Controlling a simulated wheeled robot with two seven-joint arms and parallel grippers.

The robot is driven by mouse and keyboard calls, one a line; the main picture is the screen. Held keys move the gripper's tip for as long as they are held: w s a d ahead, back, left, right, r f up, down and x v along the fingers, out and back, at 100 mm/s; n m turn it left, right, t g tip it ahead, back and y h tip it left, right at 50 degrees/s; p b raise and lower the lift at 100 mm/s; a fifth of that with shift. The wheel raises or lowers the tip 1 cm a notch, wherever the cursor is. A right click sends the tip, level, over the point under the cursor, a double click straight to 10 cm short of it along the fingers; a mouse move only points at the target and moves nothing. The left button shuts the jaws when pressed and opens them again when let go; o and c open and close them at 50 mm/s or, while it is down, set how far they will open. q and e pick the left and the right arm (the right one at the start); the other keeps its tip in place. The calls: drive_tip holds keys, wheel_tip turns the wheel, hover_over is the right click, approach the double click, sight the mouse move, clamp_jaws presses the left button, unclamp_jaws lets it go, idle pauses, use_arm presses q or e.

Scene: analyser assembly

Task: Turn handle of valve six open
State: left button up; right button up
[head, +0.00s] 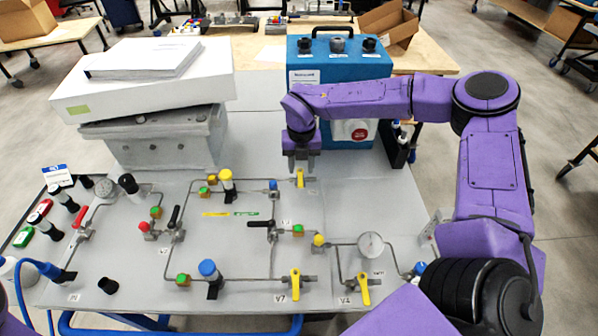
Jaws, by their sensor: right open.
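A panel (130,270) with thin metal piping and several valves lies on the table. My right gripper (301,170) points down at the panel's upper middle, its fingers apart. Just below its fingertips is a small yellow valve handle (300,179), standing roughly in line with the picture's vertical. The label beside it is too small to read, so I cannot confirm it is valve six. I cannot tell whether the fingers touch this handle. Other yellow handles (295,284) and (364,290) are at the front right. My left gripper is out of view.
A blue case (305,75) stands behind my right gripper, close to my forearm. A grey box with a white box (150,85) on it is at the back left. A pressure gauge (370,245), black handles (174,217) and a red handle (80,217) rise from the panel.

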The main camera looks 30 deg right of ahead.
sight(300, 181)
drive_tip(key=f, duration=0.5)
drive_tip(key=shift+w+p, duration=0.3)
drive_tip(key=shift+p, duration=0.05)
drive_tip(key=shift+s, duration=0.15)
clamp_jaws()
